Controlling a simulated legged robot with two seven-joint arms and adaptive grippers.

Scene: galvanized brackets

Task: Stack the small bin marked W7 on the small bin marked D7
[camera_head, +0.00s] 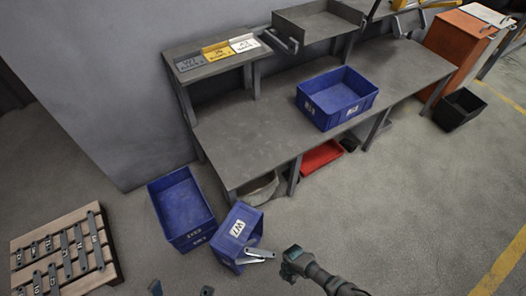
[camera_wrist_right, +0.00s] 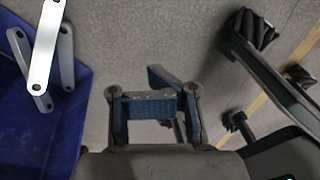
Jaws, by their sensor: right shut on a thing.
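The small blue bin marked W7 (camera_head: 224,237) is on the floor, tilted, with its label facing up toward me. Grey metal brackets (camera_head: 259,254) lie at its lower right side. In the right wrist view, brackets (camera_wrist_right: 44,45) show over a blue bin interior (camera_wrist_right: 35,125). Another blue bin (camera_head: 180,205) stands upright and empty beside it on the left; I cannot read its label surely. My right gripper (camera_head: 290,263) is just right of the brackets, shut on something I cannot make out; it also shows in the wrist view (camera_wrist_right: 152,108). My left gripper (camera_head: 181,290) shows only as two separated tips at the bottom edge.
A larger-looking blue bin (camera_head: 334,116) stands on the grey workbench (camera_head: 240,135). Under the bench are a red bin (camera_head: 320,157) and a grey bin (camera_head: 262,190). A wooden pallet (camera_head: 90,275) with several dark brackets lies at lower left.

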